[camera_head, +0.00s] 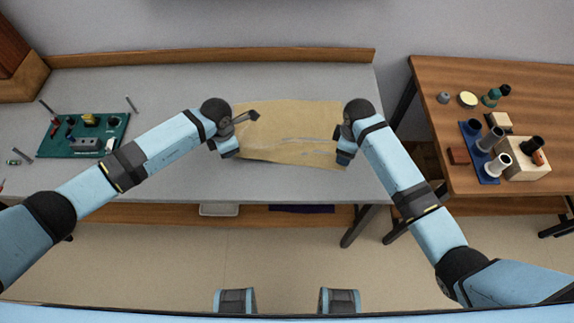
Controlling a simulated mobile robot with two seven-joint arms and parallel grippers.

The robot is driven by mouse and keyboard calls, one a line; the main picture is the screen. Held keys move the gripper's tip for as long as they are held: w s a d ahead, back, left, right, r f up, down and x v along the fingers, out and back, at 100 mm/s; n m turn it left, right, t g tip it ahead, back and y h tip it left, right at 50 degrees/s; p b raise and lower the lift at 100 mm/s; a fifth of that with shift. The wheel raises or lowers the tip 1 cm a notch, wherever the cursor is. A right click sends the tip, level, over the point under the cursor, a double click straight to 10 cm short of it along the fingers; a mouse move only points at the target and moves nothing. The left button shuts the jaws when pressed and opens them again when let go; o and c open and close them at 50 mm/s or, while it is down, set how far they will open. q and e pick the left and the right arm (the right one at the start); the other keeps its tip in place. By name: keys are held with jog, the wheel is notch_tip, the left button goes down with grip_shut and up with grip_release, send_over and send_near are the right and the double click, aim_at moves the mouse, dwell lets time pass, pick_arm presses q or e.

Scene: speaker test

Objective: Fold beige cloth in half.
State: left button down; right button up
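The beige cloth (285,125) lies spread on the grey table, roughly rectangular, with faint creases and greyish streaks across its middle and right part. My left gripper (252,116) reaches in over the cloth's left part. Its fingers are small and dark, and whether they touch the cloth is unclear. My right gripper (341,138) is at the cloth's right edge. Its fingers are mostly hidden by the wrist. Both wrists cover parts of the cloth's left and right edges. I cannot tell whether either gripper is open or shut.
A green board (84,148) with several parts sits on the left of the grey table (190,85), with loose small items around it. A low wooden ledge (210,57) runs along the back. A separate wooden table (440,90) at right holds a blue rack (474,151) and several objects.

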aim_at(345, 169)
jog(key=c, duration=0.3)
jog(key=shift+s+d+f+y, duration=0.25)
jog(key=shift+s+d+y, duration=0.05)
jog(key=shift+s+y, duration=0.1)
jog(key=s+d+t+y, duration=0.1)
jog(key=s+d+y, duration=0.1)
jog(key=shift+d+r+y, duration=0.1)
jog(key=shift+y, duration=0.2)
jog(key=s+d+r+t+y, duration=0.1)
jog(key=s+d+r+m+t+y, duration=0.1)
jog(key=d+r, duration=0.1)
jog(key=shift+s+r+y, duration=0.1)
jog(key=shift+s+y, duration=0.15)
jog(key=shift+y, duration=0.15)
jog(key=shift+t+y, duration=0.4)
jog(key=shift+t, duration=0.1)
jog(key=x, duration=0.9)
jog(key=shift+r, duration=0.1)
jog(key=shift+a, duration=0.1)
grip_shut()
